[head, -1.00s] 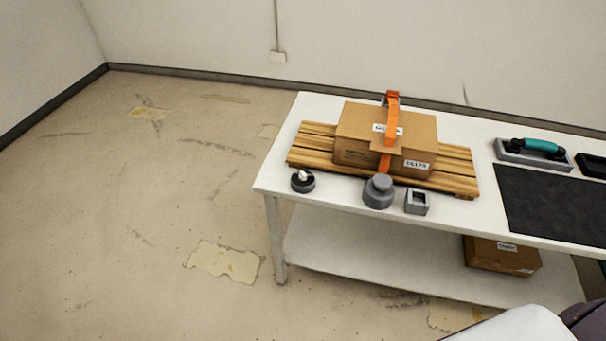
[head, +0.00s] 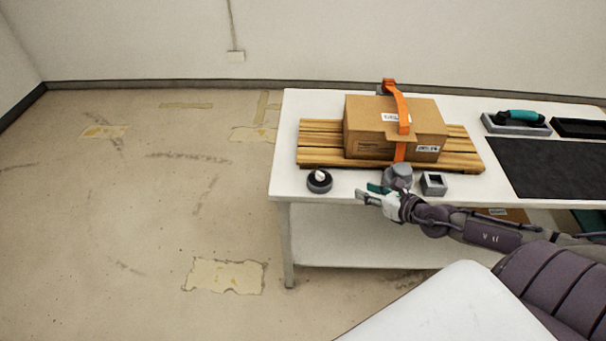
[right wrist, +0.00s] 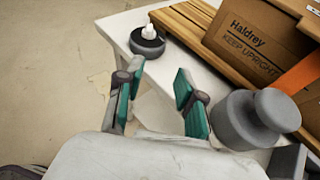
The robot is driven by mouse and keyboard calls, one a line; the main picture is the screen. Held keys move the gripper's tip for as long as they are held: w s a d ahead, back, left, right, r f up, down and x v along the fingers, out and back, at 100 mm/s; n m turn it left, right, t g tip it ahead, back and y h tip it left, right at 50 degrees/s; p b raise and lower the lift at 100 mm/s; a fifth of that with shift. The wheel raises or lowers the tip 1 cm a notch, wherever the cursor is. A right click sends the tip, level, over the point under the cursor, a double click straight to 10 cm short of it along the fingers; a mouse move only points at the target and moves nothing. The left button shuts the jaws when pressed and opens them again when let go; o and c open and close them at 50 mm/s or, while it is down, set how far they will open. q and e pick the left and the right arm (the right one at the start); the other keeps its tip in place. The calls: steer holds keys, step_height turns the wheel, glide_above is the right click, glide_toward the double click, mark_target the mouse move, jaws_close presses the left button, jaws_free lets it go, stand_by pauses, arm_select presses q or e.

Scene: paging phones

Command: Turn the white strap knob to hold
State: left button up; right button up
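The white strap knob (head: 320,175) sits on a round dark base near the front left corner of the table. In the right wrist view the knob (right wrist: 149,32) is ahead of the fingers, near the top. My right gripper (head: 370,192) is at the table's front edge, to the right of the knob and apart from it. In the right wrist view my right gripper (right wrist: 157,80) is open, with nothing between its teal-padded fingers. Any marking for hold is too small to read. My left gripper is not in view.
A grey round stepped part (head: 398,176) and a grey square block (head: 433,184) stand just beyond my right gripper. Behind them a cardboard box (head: 370,142) with an orange strap (head: 400,110) rests on a wooden pallet (head: 318,148). A dark mat (head: 550,165) lies at right.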

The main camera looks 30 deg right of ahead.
steer(key=a+r+n, duration=0.2)
glide_toward(321, 174)
steer(key=shift+y, duration=0.4)
steer(key=b+x, duration=0.1)
steer(key=x, duration=0.3)
steer(key=b+x, duration=0.1)
steer(key=x, duration=0.2)
steer(key=shift+d+f+b, duration=0.1)
steer(key=shift+d+b, duration=0.25)
steer(key=shift+d, duration=0.05)
steer(key=shift+w+a+f, duration=0.1)
steer(key=shift+w+a, duration=0.05)
steer(key=shift+w, duration=0.2)
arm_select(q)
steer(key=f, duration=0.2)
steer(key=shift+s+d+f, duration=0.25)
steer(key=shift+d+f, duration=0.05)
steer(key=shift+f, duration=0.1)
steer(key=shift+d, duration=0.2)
arm_select(e)
jaws_close()
